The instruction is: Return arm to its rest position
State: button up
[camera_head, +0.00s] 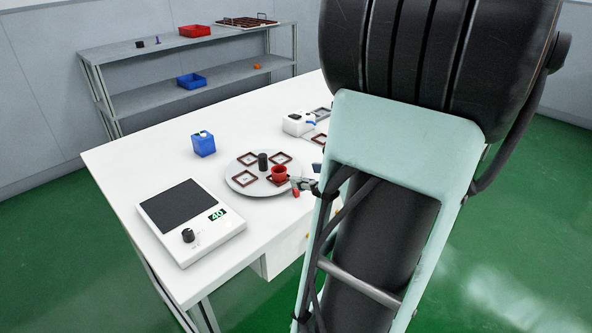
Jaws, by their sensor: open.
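My arm fills the right half of the head view and hides much of the table's right side. My gripper (295,186) shows only in small part at the arm's left edge. It is open, just right of a red cup-like part (279,174). That part sits on the front right square frame of a round grey turntable (240,184). I cannot tell whether the gripper touches it.
The white table (130,165) holds a scale-like device (190,222) reading 40, a blue box (203,144) and a white unit (298,123). Behind is a grey shelf (150,97) with red (195,31) and blue (191,80) trays.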

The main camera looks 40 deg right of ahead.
jog(key=shift+v, duration=0.95)
